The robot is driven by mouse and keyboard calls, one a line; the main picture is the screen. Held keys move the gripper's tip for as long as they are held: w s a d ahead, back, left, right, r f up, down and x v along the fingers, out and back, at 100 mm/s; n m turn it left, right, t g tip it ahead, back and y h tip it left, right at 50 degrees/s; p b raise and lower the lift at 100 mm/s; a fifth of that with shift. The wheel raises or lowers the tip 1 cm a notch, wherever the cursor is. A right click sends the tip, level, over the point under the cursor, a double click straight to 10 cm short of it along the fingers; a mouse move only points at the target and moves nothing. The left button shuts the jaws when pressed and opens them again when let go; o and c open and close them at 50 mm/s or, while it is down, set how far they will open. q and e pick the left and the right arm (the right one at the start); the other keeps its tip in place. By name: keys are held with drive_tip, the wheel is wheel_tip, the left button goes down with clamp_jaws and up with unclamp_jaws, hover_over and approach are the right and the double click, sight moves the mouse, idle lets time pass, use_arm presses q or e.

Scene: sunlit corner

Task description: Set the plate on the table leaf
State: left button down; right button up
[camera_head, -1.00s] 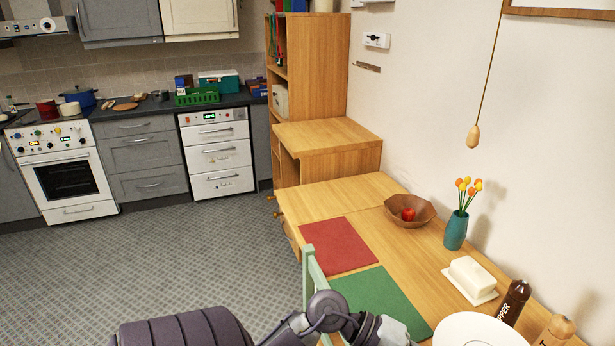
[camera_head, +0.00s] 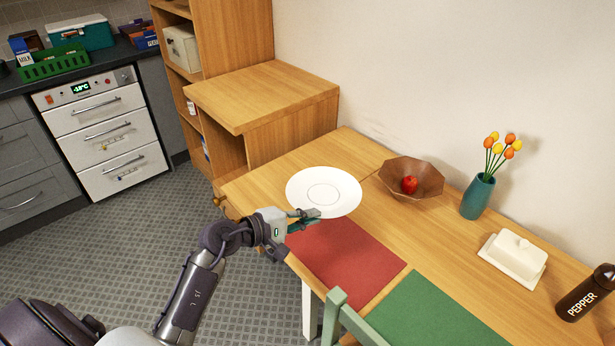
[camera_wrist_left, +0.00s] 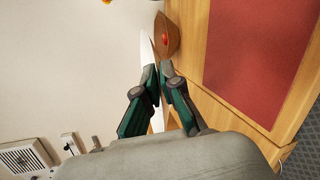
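The white plate (camera_head: 323,191) is over the far end of the wooden table, above the table leaf (camera_head: 345,148) near the low cabinet. My left gripper (camera_head: 312,216) is shut on the plate's near rim, with the arm coming from the left. In the left wrist view the fingers (camera_wrist_left: 158,72) pinch the plate (camera_wrist_left: 146,46), seen edge-on as a thin white strip. It looks level and somewhat above the tabletop. My right gripper is not in view.
A wooden bowl (camera_head: 412,178) with a red apple stands just right of the plate. A red mat (camera_head: 345,262) and a green mat (camera_head: 430,310) lie nearer. A vase (camera_head: 477,196), a butter dish (camera_head: 513,256) and a pepper mill (camera_head: 587,293) stand along the wall side.

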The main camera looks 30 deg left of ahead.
use_arm(q)
drive_tip(key=w+a+f+n+t+y+b, duration=0.1)
drive_tip(key=w+n+y+b, duration=0.1)
drive_tip(key=w, duration=0.4)
drive_tip(key=w+a+f+n+y+b, duration=0.2)
drive_tip(key=w+b, duration=0.1)
drive_tip(key=w, duration=0.3)
drive_tip(key=w+a+f+n+t+y+b, duration=0.1)
drive_tip(key=w+a+f+y+b, duration=0.1)
drive_tip(key=w, duration=0.4)
drive_tip(key=shift+w+a+f+n+t+y+b, duration=0.2)
drive_tip(key=shift+n+t+y+b, duration=0.15)
drive_tip(key=shift+y+b, duration=0.2)
hover_over(281, 205)
drive_tip(key=s+d, duration=0.2)
drive_tip(key=shift+y, duration=0.25)
wheel_tip(281, 205, down, 6)
drive_tip(key=shift+f+b, duration=0.25)
drive_tip(key=shift+b, duration=0.1)
drive_tip(key=shift+s+a+f, duration=0.1)
drive_tip(key=shift+a, duration=0.15)
drive_tip(key=shift+f, duration=0.25)
wheel_tip(281, 205, down, 4)
drive_tip(key=shift+r+b, duration=0.25)
drive_tip(key=shift+b, duration=0.25)
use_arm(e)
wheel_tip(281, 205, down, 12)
